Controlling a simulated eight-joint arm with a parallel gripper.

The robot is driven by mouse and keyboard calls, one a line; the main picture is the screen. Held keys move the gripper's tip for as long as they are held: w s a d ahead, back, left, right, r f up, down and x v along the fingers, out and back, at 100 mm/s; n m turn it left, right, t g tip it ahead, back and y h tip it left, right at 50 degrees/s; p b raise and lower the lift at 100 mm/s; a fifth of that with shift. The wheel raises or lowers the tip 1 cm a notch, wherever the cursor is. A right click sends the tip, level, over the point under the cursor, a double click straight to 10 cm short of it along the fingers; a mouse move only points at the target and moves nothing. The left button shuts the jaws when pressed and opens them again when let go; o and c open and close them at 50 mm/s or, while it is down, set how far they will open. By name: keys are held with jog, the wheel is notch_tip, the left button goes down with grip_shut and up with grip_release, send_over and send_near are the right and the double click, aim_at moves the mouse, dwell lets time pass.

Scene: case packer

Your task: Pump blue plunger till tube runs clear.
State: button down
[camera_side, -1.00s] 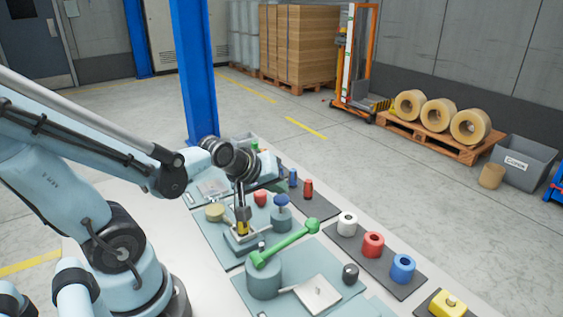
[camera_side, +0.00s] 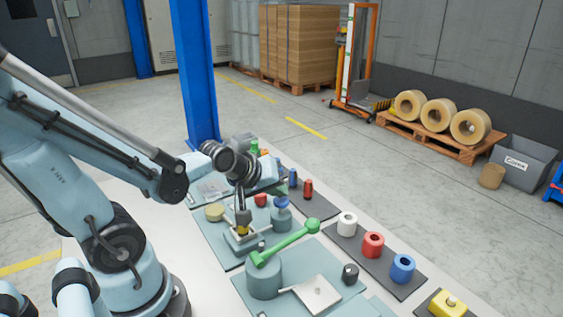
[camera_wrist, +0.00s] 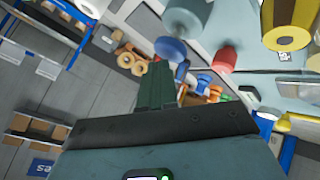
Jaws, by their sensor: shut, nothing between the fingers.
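The blue plunger (camera_side: 282,202) is a round blue cap on a grey cylinder (camera_side: 281,219), standing on the teal mat. In the wrist view its cap (camera_wrist: 170,48) shows just past my fingertips. My gripper (camera_side: 243,215) points down, shut and empty. In the side view its fingertips overlap a yellow post (camera_side: 243,231) on a grey plate, to the left of the plunger. The yellow post also shows at the right of the wrist view (camera_wrist: 287,38). I cannot tell whether the fingers touch anything. I cannot make out the tube.
A green lever (camera_side: 286,243) lies across a grey drum in front of the plunger. A red knob (camera_side: 260,200) sits behind, left of the plunger. White, red and blue rings (camera_side: 402,268) lie on a dark mat to the right. A tan round knob (camera_side: 214,212) is at left.

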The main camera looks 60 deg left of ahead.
aim_at(278, 201)
jog(key=shift+f, duration=0.75)
dwell(0.7)
jog(key=shift+r, duration=1.65)
jog(key=shift+r, duration=0.1)
jog(key=shift+r, duration=2.4)
jog(key=s+d+f+m+g+h, duration=0.2)
jog(key=d+m, duration=0.5)
jog(key=m, duration=0.4)
jog(key=shift+s+d, duration=0.25)
jog(key=shift+s, duration=0.55)
